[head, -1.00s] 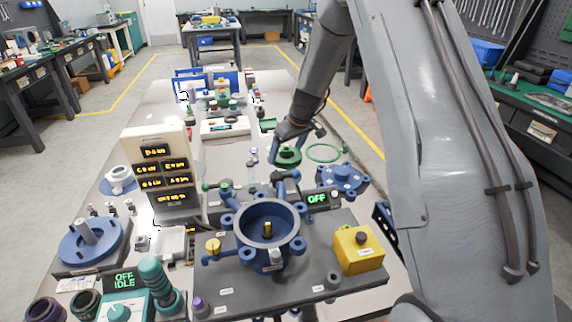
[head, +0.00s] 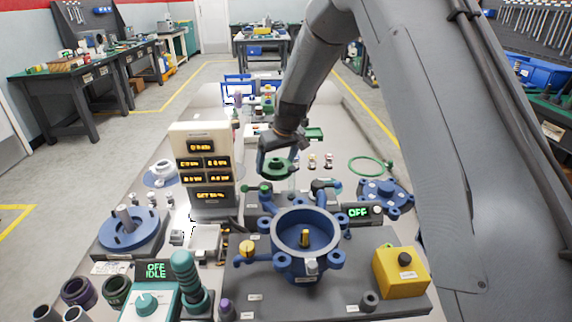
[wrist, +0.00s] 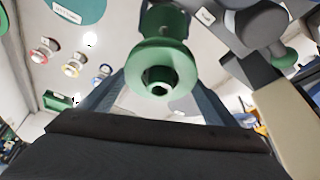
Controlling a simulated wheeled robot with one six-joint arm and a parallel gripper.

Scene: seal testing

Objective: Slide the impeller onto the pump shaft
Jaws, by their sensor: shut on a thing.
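My gripper (head: 277,160) is shut on a green impeller (head: 278,168) and holds it above the table, behind the pump. In the wrist view the green impeller (wrist: 161,69) sits between the two fingers, with a hole in its middle. The blue pump housing (head: 307,240) stands open at the top on a grey base plate, nearer to me than the gripper. The brass-coloured pump shaft (head: 305,238) stands upright in the middle of its bowl. The impeller is clear of the shaft and apart from the housing.
A white display tower (head: 203,170) stands left of the gripper. A yellow button box (head: 402,270) is at the pump's right. A blue flanged cover (head: 385,195) and a green ring (head: 366,166) lie behind it. A blue disc with a post (head: 128,229) is at the left.

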